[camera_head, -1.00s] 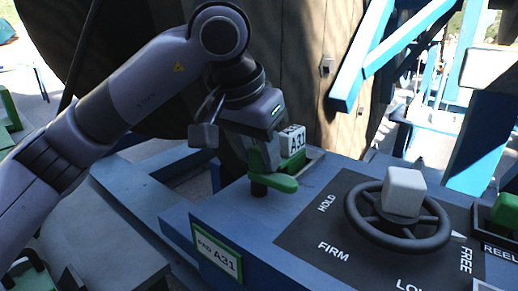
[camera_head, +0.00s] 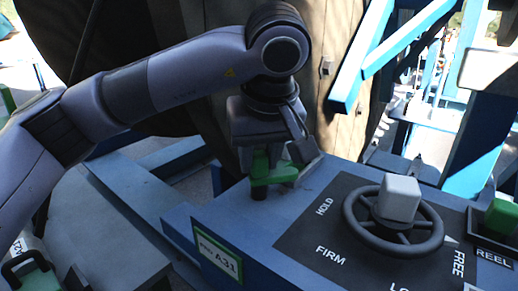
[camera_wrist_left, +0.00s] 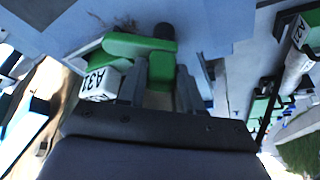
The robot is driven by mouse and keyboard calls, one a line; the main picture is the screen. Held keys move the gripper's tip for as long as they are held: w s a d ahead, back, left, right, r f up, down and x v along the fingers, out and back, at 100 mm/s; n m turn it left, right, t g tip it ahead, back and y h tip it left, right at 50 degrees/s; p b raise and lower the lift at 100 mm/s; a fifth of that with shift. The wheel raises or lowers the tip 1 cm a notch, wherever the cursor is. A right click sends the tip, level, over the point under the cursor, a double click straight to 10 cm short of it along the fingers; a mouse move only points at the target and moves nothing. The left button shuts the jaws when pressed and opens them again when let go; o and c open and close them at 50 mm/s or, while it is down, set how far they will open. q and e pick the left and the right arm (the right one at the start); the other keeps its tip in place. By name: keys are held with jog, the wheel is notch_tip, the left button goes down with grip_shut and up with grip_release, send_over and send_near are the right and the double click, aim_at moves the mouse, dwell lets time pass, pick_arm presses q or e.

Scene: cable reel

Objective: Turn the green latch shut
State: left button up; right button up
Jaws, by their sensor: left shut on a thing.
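The green latch (camera_head: 272,174) sits on a dark pivot at the back left corner of the blue console (camera_head: 300,200). My left gripper (camera_head: 266,158) is above it, shut on the latch's upright green tab. In the left wrist view, the tab of the latch (camera_wrist_left: 160,66) stands between the two fingers of my left gripper (camera_wrist_left: 160,88). A white block marked A31 (camera_wrist_left: 98,82) is beside the latch there. In the head view my gripper mostly hides that block. My right gripper is not in view.
A black handwheel (camera_head: 362,238) with a pale block (camera_head: 398,199) on its hub stands right of the latch, on a panel marked HOLD, FIRM and FREE. An A31 plate (camera_head: 218,255) is on the console's front. A large drum (camera_head: 335,60) rises close behind.

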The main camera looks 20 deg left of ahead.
pick_arm(q)
jog(key=n, duration=0.1)
jog(key=n+p, duration=0.1)
jog(key=n, duration=0.1)
jog(key=n+g+y+p, duration=0.1)
jog(key=shift+r, duration=0.25)
jog(key=shift+f+n+g+y+p, duration=0.15)
jog(key=shift+n+g+p, duration=0.25)
jog(key=shift+n, duration=0.45)
jog(key=shift+r+n+g+y+p, duration=0.1)
jog(key=shift+n+g+y+p, duration=0.1)
jog(key=shift+n+p, duration=0.5)
jog(key=shift+f+n, duration=0.1)
jog(key=shift+n, duration=0.15)
jog(key=o, duration=1)
jog(key=shift+c, duration=0.2)
jog(key=w+v, duration=0.1)
jog(key=v, duration=0.6)
jog(key=shift+s, duration=0.4)
